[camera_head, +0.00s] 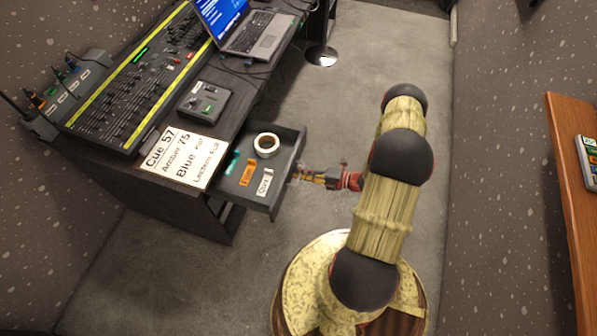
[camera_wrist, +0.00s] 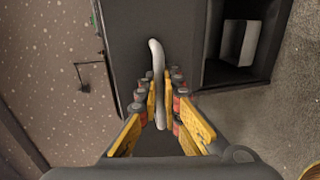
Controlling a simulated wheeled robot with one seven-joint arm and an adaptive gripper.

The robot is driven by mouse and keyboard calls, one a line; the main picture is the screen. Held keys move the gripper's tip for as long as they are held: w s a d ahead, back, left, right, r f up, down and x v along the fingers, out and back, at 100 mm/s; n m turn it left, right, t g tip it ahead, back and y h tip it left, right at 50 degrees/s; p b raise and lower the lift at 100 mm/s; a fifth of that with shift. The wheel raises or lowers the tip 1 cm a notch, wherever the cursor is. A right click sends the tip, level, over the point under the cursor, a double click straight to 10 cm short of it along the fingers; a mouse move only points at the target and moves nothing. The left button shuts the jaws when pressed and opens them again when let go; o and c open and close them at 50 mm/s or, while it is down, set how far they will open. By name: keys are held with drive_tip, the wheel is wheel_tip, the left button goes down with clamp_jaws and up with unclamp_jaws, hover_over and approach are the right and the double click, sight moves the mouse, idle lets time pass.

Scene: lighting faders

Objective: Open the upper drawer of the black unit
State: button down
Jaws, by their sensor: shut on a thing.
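The upper drawer (camera_head: 285,143) of the black unit (camera_head: 226,222) stands pulled out, its inside showing from above. A white tape roll, an orange label, a white label and a small teal item lie in it. My gripper (camera_head: 299,171) is at the drawer's front from the right. In the wrist view, my gripper (camera_wrist: 158,92) is shut on the pale, curved drawer handle (camera_wrist: 157,58), which stands between the fingers against the dark drawer front (camera_wrist: 128,30). The handle is hard to make out in the head view.
A lighting desk (camera_head: 140,75), a laptop (camera_head: 250,35), a small control box (camera_head: 204,103) and a cue sheet (camera_head: 182,157) are on the worktop. A dark recess (camera_wrist: 240,45) with a pale block is right in the wrist view. Carpet is clear around the drawer; a wooden table (camera_head: 570,180) stands far right.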

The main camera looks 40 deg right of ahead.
drive_tip(key=c, duration=2.3)
unclamp_jaws()
drive_tip(key=shift+d, duration=0.1)
drive_tip(key=v, duration=1.1)
drive_tip(key=shift+s+d, duration=0.25)
drive_tip(key=shift+s, duration=0.1)
